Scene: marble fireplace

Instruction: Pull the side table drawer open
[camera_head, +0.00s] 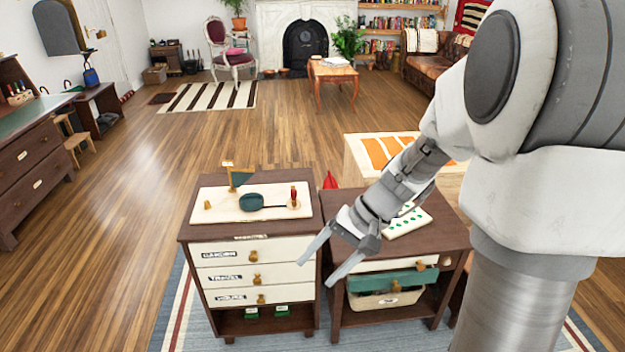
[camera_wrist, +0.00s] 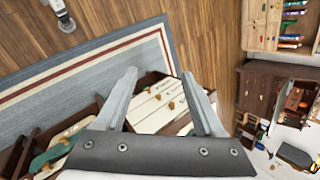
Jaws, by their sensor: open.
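Two small dark wood tables stand side by side in the head view. The left one (camera_head: 192,232) has three stacked white drawers (camera_head: 235,276) with labels and brass knobs, all shut. The right one (camera_head: 340,205) has a white drawer front (camera_head: 375,264) with a brass knob at its right; a green item (camera_head: 385,281) and a cream basket (camera_head: 390,299) sit below it. My gripper (camera_head: 316,271) is open and empty, in front of the gap between the tables. In the wrist view, the labelled drawers (camera_wrist: 158,103) show between the fingers. I see no contact with a knob.
A cream board with a green pan (camera_head: 251,202) lies on the left table. A white tray (camera_head: 410,222) lies on the right table, partly behind my arm. A striped blue-grey rug (camera_head: 185,312) is underneath. The wooden floor (camera_head: 150,190) to the left is clear.

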